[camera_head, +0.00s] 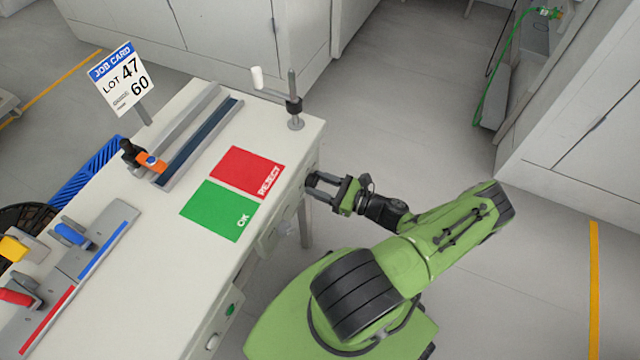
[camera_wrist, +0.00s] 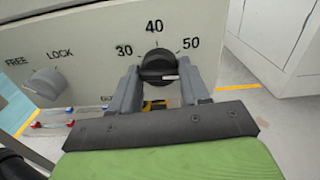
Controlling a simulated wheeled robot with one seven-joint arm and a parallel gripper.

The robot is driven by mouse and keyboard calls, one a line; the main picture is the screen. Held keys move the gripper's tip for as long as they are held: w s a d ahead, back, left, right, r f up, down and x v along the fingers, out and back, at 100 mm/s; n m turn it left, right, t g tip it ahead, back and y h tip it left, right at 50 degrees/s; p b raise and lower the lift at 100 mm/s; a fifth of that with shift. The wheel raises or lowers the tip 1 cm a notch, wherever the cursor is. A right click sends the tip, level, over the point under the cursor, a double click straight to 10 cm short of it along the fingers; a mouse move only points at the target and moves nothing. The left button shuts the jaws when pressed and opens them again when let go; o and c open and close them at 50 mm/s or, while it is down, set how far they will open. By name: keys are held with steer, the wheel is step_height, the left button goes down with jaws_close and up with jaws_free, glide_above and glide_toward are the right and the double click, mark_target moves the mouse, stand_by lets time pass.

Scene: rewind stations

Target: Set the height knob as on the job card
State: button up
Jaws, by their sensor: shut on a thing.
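The job card (camera_head: 122,78) stands on a post at the table's far left and reads LOT 47 and 60; its small print is too small to read. The black height knob (camera_wrist: 157,62) is on a grey panel, with 30, 40 and 50 printed around its top. A short white mark shows on the knob's lower right. My gripper (camera_head: 314,187) is at the table's right side, and in the wrist view (camera_wrist: 159,75) its fingers are shut on the knob from both sides. They hide parts of the panel beside and below it.
A grey FREE/LOCK knob (camera_wrist: 45,84) is left of the height knob. The table (camera_head: 150,235) carries a red REJECT mat (camera_head: 245,170), a green OK mat (camera_head: 215,208) and a metal post (camera_head: 293,105). The floor beyond is clear.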

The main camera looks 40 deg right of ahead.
steer(key=m, duration=0.4)
steer(key=shift+m, duration=0.4)
stand_by(0.4)
steer(key=o, duration=1)
steer(key=v, duration=1.5)
steer(key=shift+s+p, duration=0.3)
steer(key=shift+s, duration=0.1)
